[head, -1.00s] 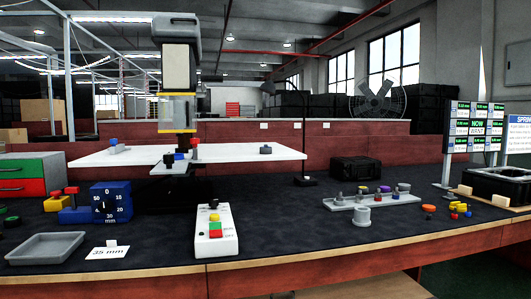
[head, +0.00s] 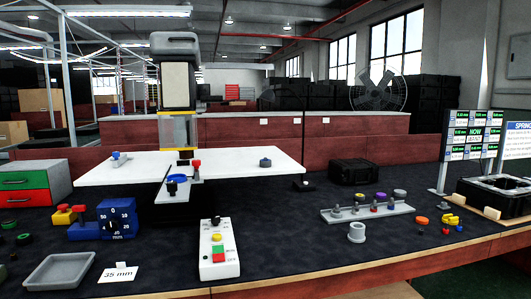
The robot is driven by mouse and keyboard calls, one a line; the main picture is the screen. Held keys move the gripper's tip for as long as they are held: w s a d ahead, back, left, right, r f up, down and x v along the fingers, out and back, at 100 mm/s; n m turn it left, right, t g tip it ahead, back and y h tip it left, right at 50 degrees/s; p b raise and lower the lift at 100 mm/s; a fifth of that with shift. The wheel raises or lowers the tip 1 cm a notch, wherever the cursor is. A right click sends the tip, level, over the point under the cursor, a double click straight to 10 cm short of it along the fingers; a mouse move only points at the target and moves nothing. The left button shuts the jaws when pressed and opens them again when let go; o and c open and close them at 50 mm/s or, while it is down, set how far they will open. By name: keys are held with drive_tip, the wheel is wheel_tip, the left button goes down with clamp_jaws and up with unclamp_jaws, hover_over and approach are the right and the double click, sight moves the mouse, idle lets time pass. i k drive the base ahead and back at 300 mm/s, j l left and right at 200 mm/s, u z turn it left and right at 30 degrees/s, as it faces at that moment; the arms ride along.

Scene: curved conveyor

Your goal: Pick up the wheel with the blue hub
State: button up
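I cannot make out a wheel with a blue hub for certain. My gripper does not show in the head view.
A grey tray (head: 60,273), a blue dial block (head: 118,219) and a white button box (head: 219,262) stand at the front. A grey peg rack (head: 342,217) with coloured rings is right of centre. Dark table surface lies clear between the button box and the rack.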

sight(263, 164)
drive_tip(key=i+l, duration=0.1)
drive_tip(key=i, duration=0.35)
drive_tip(key=i+l, duration=0.15)
drive_tip(key=i, duration=0.25)
